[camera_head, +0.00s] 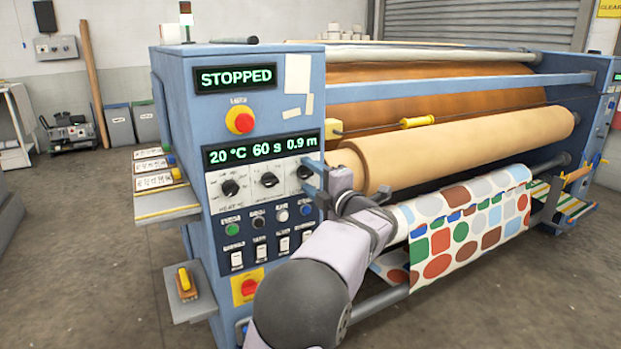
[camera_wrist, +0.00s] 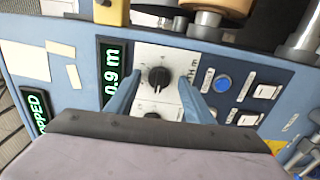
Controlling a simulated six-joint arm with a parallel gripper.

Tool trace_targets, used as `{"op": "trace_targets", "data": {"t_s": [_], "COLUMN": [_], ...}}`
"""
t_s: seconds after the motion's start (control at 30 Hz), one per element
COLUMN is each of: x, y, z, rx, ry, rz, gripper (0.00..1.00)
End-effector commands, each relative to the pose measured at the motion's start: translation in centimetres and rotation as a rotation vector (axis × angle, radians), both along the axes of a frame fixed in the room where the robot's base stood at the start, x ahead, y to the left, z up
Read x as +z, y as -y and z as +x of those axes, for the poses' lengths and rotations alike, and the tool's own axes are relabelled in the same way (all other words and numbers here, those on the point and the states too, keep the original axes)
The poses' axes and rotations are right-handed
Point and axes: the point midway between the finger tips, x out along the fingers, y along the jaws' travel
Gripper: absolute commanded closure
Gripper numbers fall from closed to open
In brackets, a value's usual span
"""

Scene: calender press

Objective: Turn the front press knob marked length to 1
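The length knob (camera_wrist: 158,77) is a black round knob on a white dial plate in the wrist view, beside the display (camera_wrist: 115,72) whose visible part reads 0.9 m. In the head view this knob (camera_head: 304,172) is the rightmost of three and is partly hidden by my gripper (camera_head: 314,180). In the wrist view my gripper (camera_wrist: 160,79) is open. Its two blue fingers stand apart on either side of the length knob, with gaps visible. Whether the fingertips touch the panel cannot be told. The head-view display (camera_head: 262,149) reads 20 °C, 60 s and 0.9 m.
The heat knob (camera_head: 230,187) and middle knob (camera_head: 268,180) sit to the left. Coloured buttons (camera_head: 258,222) and white switches (camera_head: 260,250) lie below. A red stop button (camera_head: 240,121) is above, under a STOPPED display (camera_head: 236,78). A brown roll (camera_head: 450,150) lies right.

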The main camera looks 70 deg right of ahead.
Motion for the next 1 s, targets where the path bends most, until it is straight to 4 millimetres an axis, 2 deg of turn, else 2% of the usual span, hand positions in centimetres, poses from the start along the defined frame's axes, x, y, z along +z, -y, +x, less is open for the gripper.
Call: {"op": "trace_targets", "data": {"t_s": [0.37, 0.8, 1.0], "x": [0.1, 0.1, 0.1], "y": [-0.2, -4.0, -5.0], "z": [-0.3, -4.1, -5.1], "rx": [-0.002, -0.004, -0.002], "ry": [0.002, 0.001, 0.001], "rz": [-0.001, -0.001, 0.0], "gripper": [0.52, 0.52, 0.52]}}
